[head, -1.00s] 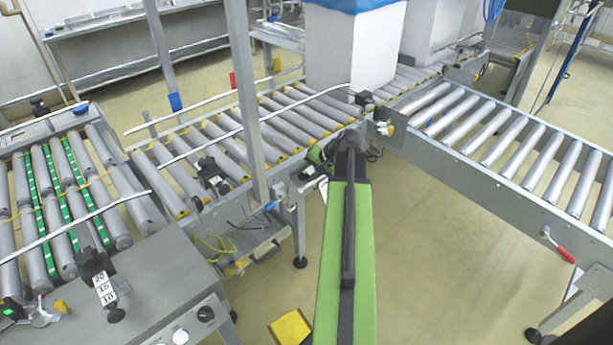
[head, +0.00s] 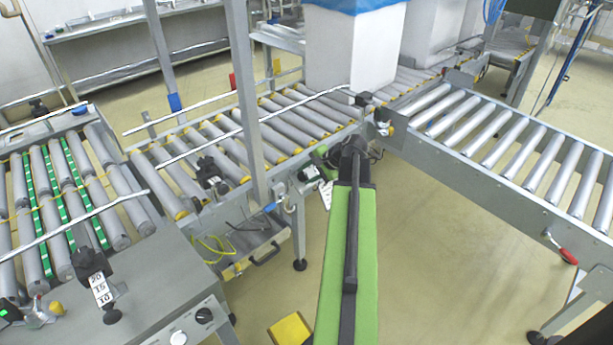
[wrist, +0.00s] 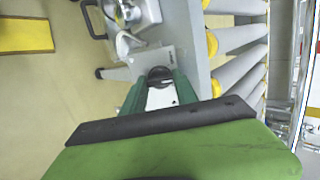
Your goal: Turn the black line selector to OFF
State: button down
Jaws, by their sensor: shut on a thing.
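The black line selector (wrist: 159,74) shows in the wrist view as a dark round knob at the tips of my green jaws, against the grey side of the conveyor frame. My gripper (wrist: 160,92) is shut on it. A white plate with small dark marks (wrist: 161,97) shows between the jaws; I cannot read it. In the head view my gripper (head: 318,168) is at the conveyor's front side, beyond my green arm. The selector is small and partly covered there, and its pointing direction is unclear.
A roller conveyor (head: 285,121) runs behind my gripper and another (head: 480,135) goes off right. A control cabinet (head: 160,300) with knobs stands front left.

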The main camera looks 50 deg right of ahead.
jog(key=shift+s+d+f, duration=0.15)
jog(key=shift+s, duration=0.15)
jog(key=c, duration=1.2)
grip_release()
jog(key=shift+c, duration=0.2)
jog(key=shift+w, duration=0.1)
jog(key=p+v, duration=1.2)
jog(key=v, duration=0.5)
jog(key=shift+f, duration=0.1)
